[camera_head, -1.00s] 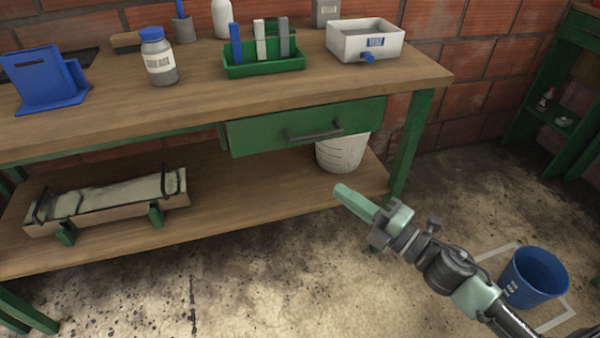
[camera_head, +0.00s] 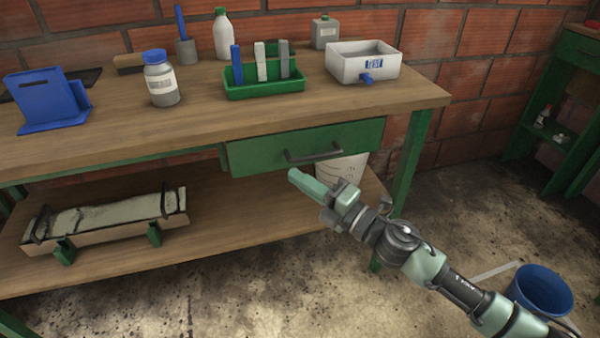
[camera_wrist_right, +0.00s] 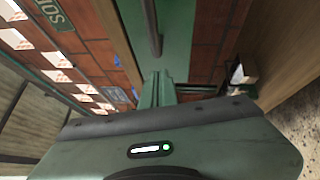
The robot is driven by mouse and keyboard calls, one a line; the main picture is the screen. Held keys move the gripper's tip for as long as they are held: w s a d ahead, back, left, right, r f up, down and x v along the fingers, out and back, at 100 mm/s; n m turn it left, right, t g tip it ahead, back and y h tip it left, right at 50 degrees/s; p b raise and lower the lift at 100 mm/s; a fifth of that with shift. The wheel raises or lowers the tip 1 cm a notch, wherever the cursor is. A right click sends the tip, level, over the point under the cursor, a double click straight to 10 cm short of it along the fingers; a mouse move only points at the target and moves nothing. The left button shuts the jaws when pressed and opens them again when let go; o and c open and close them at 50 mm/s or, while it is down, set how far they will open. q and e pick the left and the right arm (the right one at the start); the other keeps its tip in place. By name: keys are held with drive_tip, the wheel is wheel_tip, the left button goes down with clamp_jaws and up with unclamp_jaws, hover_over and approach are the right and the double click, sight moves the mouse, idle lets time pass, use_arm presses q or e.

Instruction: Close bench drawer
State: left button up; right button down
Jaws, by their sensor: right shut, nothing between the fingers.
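The green bench drawer (camera_head: 265,153) sits under the bench top, with a dark bar handle (camera_head: 314,153). A strip of its left side shows, so its front seems to stand a little out; how far is hard to tell. My right gripper (camera_head: 296,177) is shut and empty, its tip at the lower edge of the drawer front in the picture, left of the handle. In the right wrist view the closed fingers (camera_wrist_right: 158,88) point at the green drawer front (camera_wrist_right: 178,35), with the handle (camera_wrist_right: 153,30) beside it. Contact cannot be told. My left gripper is not in view.
The wooden bench top (camera_head: 130,135) holds a blue stand, a jar, a green rack (camera_head: 265,90) and a white box (camera_head: 362,65). A white bucket (camera_head: 345,172) and a tray stand on the lower shelf. A blue bucket (camera_head: 540,290) is on the floor, right of my arm.

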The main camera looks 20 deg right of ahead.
sight(296, 161)
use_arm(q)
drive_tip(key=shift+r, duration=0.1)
use_arm(e)
drive_tip(key=shift+w+d+r, duration=0.1)
drive_tip(key=shift+w, duration=0.65)
drive_tip(key=w, duration=0.4)
drive_tip(key=shift+d+r, duration=0.15)
drive_tip(key=shift+r, duration=0.1)
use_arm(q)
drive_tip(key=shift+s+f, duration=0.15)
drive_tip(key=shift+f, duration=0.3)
